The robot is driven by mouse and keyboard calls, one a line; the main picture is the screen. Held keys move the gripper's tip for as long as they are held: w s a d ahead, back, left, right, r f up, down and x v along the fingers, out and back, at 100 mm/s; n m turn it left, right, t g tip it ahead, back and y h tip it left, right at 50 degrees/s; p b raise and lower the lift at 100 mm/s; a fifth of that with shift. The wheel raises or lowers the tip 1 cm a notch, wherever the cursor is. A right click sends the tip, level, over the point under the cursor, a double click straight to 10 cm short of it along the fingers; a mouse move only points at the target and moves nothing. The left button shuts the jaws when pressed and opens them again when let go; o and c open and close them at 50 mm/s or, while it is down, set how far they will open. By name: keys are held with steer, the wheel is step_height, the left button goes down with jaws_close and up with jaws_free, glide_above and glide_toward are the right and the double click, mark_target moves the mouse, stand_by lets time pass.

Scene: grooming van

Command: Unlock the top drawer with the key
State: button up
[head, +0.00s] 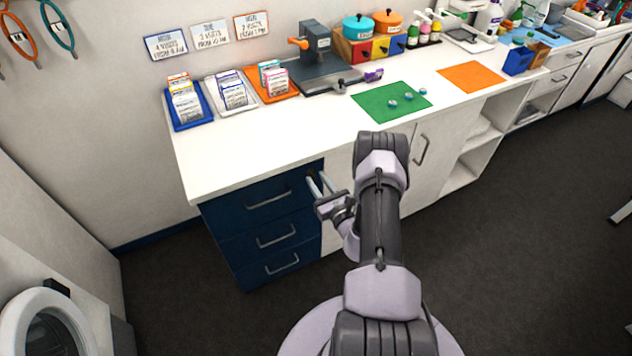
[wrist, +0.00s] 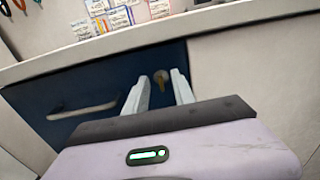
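The top drawer (head: 228,212) is the uppermost of the dark blue drawers under the white counter, and it looks closed. Its grey bar handle (head: 268,200) also shows at the left of the wrist view (wrist: 83,111). A brass-coloured key (wrist: 161,80) shows near the drawer's upper right corner, at a round lock. My gripper (head: 317,181) is at the right end of the drawer front. In the wrist view its two pale fingers (wrist: 160,82) are apart, with the key seen in the gap between them. I cannot tell whether either finger touches the key.
The white counter (head: 225,155) overhangs the drawers close above my gripper. A white cabinet door (wrist: 255,75) adjoins the drawers on the right. A green mat (head: 380,108) and card trays lie on top. A round-doored machine (head: 45,325) stands at lower left; dark floor lies between.

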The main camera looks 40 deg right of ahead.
steer(key=shift+w+d, duration=0.1)
steer(key=shift+w, duration=0.55)
steer(key=shift+c, duration=0.4)
jaws_close()
